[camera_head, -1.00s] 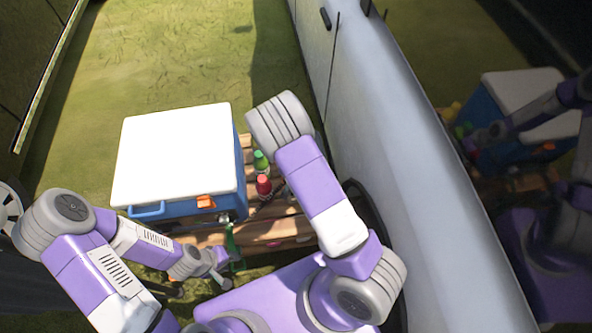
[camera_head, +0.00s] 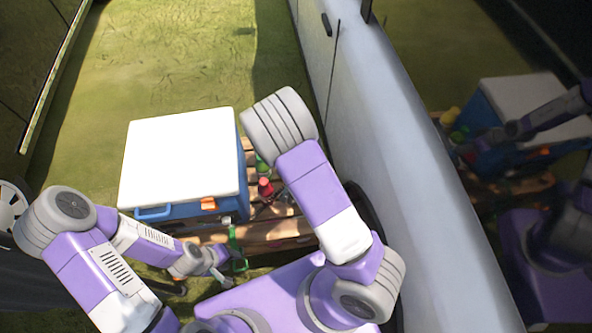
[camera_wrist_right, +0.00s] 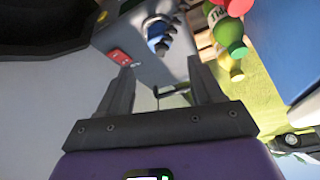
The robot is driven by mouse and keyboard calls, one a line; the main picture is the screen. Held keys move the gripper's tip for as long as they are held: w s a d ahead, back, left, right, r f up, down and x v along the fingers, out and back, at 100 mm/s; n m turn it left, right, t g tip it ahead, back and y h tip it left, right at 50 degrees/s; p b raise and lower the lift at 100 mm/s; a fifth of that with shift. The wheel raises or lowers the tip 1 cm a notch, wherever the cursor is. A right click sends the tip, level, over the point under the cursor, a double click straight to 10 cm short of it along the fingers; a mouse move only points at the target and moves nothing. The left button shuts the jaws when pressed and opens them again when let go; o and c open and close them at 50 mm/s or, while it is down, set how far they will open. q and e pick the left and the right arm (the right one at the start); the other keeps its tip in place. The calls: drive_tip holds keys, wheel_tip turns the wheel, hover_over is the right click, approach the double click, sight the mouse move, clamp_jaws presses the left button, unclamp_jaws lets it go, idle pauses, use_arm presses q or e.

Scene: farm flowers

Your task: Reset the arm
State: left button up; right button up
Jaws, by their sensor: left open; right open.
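My left arm comes in from the lower left. Its gripper (camera_head: 224,271) is open, low in front of the wooden slatted platform, beside a green item (camera_head: 236,250); nothing shows between its fingers. My right arm is bent up at the centre, and its upper part hides some of the platform and bottles. In the right wrist view my right gripper (camera_wrist_right: 160,80) is open, with nothing held between its two dark fingers.
A blue cool box with a white lid (camera_head: 182,155) stands on the wooden platform (camera_head: 285,229). A red-topped bottle (camera_head: 265,188) and a green bottle (camera_head: 261,165) are beside it. A white vehicle (camera_head: 400,180) closes off the right; grass (camera_head: 180,60) lies behind.

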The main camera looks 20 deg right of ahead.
idle(0.5)
drive_tip(key=s+a+f+n+g+y+p, duration=0.25)
drive_tip(key=s+f, duration=0.25)
drive_tip(key=s, duration=0.5)
drive_tip(key=s+a+r+n+y, duration=0.1)
drive_tip(key=s+a+y, duration=0.3)
drive_tip(key=s+a, duration=0.2)
drive_tip(key=shift+s+a+r+g+p, duration=0.25)
drive_tip(key=shift+a+g+p, duration=0.15)
drive_tip(key=shift+a, duration=0.65)
